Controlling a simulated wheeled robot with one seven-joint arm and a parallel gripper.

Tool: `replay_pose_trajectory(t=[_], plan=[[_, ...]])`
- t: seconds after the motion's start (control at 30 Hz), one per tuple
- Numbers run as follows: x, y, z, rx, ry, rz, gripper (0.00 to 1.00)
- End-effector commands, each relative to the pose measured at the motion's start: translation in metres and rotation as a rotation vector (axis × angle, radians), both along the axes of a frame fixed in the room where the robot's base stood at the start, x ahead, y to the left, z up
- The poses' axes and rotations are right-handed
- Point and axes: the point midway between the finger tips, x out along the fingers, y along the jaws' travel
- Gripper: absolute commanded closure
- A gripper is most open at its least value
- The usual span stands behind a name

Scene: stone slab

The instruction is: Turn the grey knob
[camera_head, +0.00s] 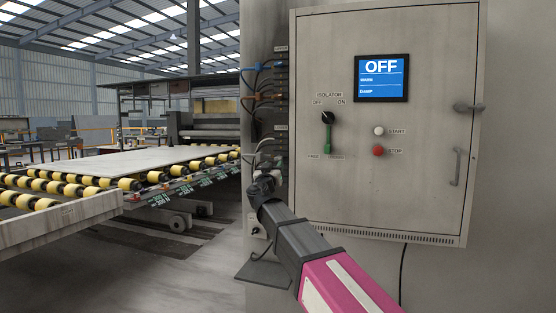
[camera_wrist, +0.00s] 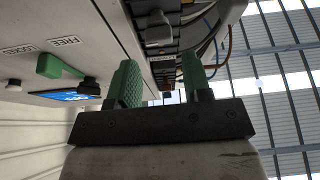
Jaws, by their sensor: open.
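A grey knob-like latch (camera_head: 468,107) sits at the upper right edge of the cabinet door in the head view; I cannot tell for sure that it is the task's knob. A dark isolator knob (camera_head: 327,117) sits left of centre on the door, with a green lever (camera_head: 328,141) below it. In the wrist view the green lever (camera_wrist: 60,67) and dark knob (camera_wrist: 90,86) show at the left. My gripper (camera_wrist: 161,72) has two green fingers spread apart with nothing held. In the head view it (camera_head: 265,184) is left of the door, apart from both knobs.
The cabinet (camera_head: 420,190) has a screen reading OFF (camera_head: 381,78), a start button (camera_head: 379,131), a red stop button (camera_head: 378,151) and a door handle (camera_head: 455,166). Cables (camera_head: 262,95) run along its left side, close to my gripper. A roller conveyor (camera_head: 80,188) stands farther left.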

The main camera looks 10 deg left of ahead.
Motion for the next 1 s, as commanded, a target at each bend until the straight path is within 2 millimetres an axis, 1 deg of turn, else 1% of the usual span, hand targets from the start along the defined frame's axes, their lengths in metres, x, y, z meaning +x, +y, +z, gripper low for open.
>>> replay_pose_trajectory(t=[0.03, 0.1, 0.3, 0.47, 0.7, 0.77, 0.8, 0.83, 1.0], plan=[[0.012, 0.001, 0.005, 0.001, 0.0, -0.002, 0.55], [0.024, 0.0, 0.01, 0.001, 0.0, -0.003, 0.55], [0.052, -0.001, 0.021, 0.0, 0.0, -0.002, 0.55], [0.061, -0.003, 0.025, -0.001, 0.0, -0.001, 0.55], [0.061, -0.003, 0.025, -0.001, 0.0, 0.0, 0.55], [0.061, -0.003, 0.025, -0.001, 0.0, -0.001, 0.75], [0.061, -0.003, 0.025, -0.001, 0.0, -0.001, 0.88], [0.061, -0.003, 0.025, -0.001, 0.0, -0.001, 0.9], [0.06, -0.003, 0.025, -0.004, 0.0, -0.002, 0.9]])
